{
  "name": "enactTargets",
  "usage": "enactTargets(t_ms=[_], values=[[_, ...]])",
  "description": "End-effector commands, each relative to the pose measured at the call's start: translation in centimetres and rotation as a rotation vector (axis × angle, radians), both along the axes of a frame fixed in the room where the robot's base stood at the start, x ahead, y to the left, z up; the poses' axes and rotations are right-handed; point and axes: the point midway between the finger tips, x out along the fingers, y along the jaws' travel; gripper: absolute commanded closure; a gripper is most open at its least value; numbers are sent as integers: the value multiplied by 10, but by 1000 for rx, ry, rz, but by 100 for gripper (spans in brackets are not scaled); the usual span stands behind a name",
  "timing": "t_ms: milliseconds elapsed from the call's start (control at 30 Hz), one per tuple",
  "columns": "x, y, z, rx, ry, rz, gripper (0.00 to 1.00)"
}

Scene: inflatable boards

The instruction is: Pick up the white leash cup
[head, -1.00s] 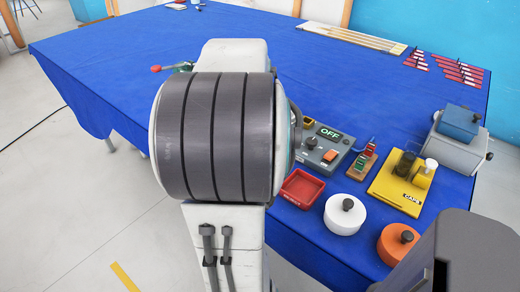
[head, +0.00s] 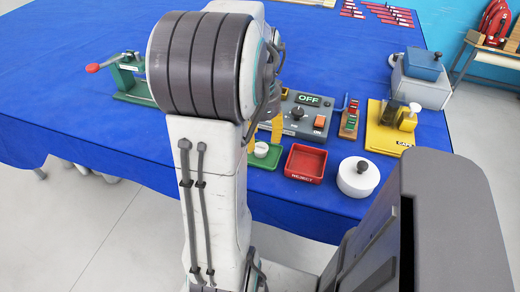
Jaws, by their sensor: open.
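A small white round piece (head: 262,150), which looks like the white leash cup, sits in a green tray (head: 268,163) left of the red tray. Two yellow upright parts, which look like the fingers of my open gripper (head: 265,136), stand apart on either side above it. The rest of the gripper is hidden behind my arm. I cannot tell whether the fingers touch the cup.
A red reject tray (head: 305,163) and a white lidded pot (head: 357,177) stand to the right. Behind are a control box (head: 305,117) showing OFF, a yellow caps stand (head: 388,133) and a grey bin (head: 424,88). A green clamp (head: 128,75) stands left. Blue cloth (head: 60,95) is clear there.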

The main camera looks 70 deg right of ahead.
Motion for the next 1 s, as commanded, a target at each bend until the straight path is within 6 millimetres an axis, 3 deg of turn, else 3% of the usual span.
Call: enactTargets(t_ms=[300,733,1000], values=[[-2,-4,-37,3,0,1,50],[-1,-4,-44,0,0,1,49],[-1,-4,-44,0,0,1,73]])
